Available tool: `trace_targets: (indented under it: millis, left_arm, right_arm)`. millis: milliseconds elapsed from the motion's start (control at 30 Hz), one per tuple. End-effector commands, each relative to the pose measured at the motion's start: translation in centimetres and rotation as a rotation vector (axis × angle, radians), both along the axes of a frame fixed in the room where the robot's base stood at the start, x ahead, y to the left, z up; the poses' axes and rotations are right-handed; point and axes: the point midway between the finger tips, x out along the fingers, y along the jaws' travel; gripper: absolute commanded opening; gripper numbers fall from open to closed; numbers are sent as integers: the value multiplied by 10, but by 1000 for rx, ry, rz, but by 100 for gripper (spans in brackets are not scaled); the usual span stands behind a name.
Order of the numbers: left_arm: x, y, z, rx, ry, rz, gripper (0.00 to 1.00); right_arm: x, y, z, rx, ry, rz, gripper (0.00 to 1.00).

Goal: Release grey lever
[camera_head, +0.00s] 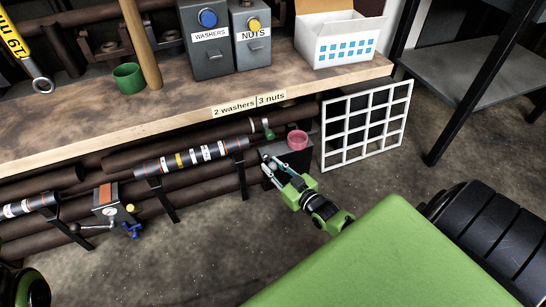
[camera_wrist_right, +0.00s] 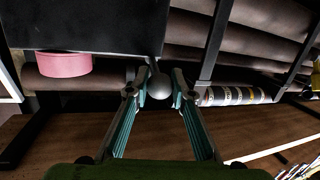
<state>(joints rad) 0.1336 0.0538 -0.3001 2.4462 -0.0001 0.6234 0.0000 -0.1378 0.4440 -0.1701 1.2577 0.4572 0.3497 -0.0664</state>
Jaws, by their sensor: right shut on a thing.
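The grey lever ends in a round grey knob (camera_wrist_right: 159,86), seen in the right wrist view just below the edge of a dark box (camera_wrist_right: 90,25). My right gripper (camera_wrist_right: 160,90) has its two teal-lined fingers on either side of this knob, shut on it. In the head view my right gripper (camera_head: 268,163) reaches to the front of the same dark box (camera_head: 294,157), below the workbench. The fingers hide most of the lever there. My left gripper does not show.
A pink ring-shaped cup (camera_head: 297,139) sits on the dark box. A white grid panel (camera_head: 366,124) stands to its right. A striped shaft (camera_head: 192,157) runs left on black supports. The workbench (camera_head: 180,105) overhangs behind. Open floor lies in front.

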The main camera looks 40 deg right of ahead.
Motion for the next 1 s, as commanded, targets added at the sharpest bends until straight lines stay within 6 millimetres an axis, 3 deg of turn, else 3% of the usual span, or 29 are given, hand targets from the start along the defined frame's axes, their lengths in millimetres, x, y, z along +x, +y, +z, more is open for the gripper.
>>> trace_targets:
  millis: [233,267,300,733,1000]
  left_arm:
    - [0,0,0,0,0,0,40]
    - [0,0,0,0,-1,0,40]
    - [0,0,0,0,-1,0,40]
    - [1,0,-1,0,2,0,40]
    - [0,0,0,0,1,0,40]
  right_arm:
    - [-1,0,-2,0,4,0,0]
    - [-1,0,-2,0,4,0,30]
    - [-1,0,-2,0,4,0,39]
    - [-6,0,0,0,3,0,39]
    - [-52,-1,5,-1,6,1,39]
